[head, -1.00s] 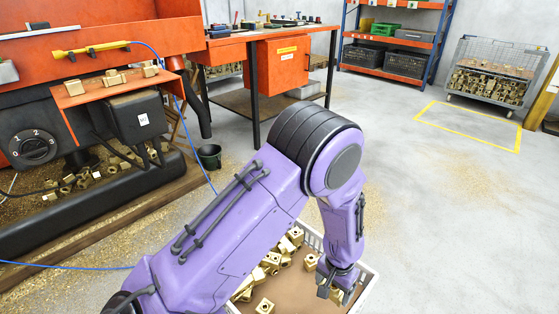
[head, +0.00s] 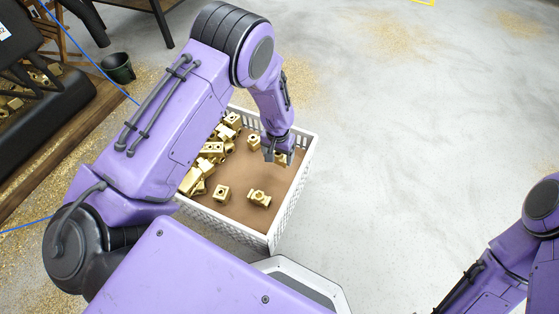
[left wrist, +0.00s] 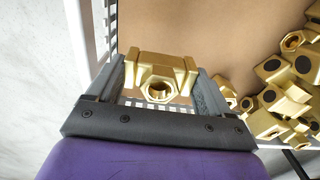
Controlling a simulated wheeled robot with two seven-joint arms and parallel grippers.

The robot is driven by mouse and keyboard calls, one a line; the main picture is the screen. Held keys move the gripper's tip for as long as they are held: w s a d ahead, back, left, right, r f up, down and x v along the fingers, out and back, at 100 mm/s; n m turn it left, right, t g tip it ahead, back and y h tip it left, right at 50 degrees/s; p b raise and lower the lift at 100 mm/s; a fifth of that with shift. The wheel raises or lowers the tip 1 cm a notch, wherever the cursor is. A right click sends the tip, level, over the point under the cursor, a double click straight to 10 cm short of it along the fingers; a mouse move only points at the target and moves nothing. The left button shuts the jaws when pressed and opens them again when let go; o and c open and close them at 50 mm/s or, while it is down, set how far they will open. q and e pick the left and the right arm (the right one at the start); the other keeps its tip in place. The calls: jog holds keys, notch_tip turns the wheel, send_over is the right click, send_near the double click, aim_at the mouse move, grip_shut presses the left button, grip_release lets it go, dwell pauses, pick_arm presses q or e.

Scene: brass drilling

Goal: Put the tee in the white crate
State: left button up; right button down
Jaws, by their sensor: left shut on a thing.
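My left gripper (head: 278,157) is inside the far right part of the white crate (head: 291,206), low over its brown floor. It is shut on a brass tee (left wrist: 160,76), which shows between the two fingers in the left wrist view with a round threaded opening facing the camera. In the head view the tee (head: 280,160) is mostly hidden by the fingers. I cannot tell whether the tee touches the crate floor. My right arm shows at the lower right, but its gripper is out of view.
Several brass fittings (head: 212,150) lie heaped along the crate's left side. Two more lie apart, a small block (head: 222,192) and a fitting (head: 259,198) near the front. The crate's right part has bare floor. A dark bucket (head: 118,68) stands at the upper left.

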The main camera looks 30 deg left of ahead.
aim_at(280, 158)
pick_arm(q)
jog(key=w+f, duration=0.1)
jog(key=w+f+b, duration=0.1)
jog(key=shift+w+a+f, duration=0.15)
jog(key=shift+a+f, duration=0.1)
jog(key=shift+f, duration=0.05)
notch_tip(280, 158, down, 4)
jog(key=shift+w+r+b, duration=0.1)
jog(key=shift+r+b, duration=0.1)
jog(key=shift+b, duration=0.85)
jog(key=shift+r, duration=0.2)
jog(key=shift+c, duration=0.8)
jog(key=shift+f, duration=0.2)
jog(key=o, duration=1.6)
jog(key=shift+c, duration=0.2)
notch_tip(280, 158, up, 12)
jog(key=p, duration=0.5)
jog(key=shift+r, duration=0.25)
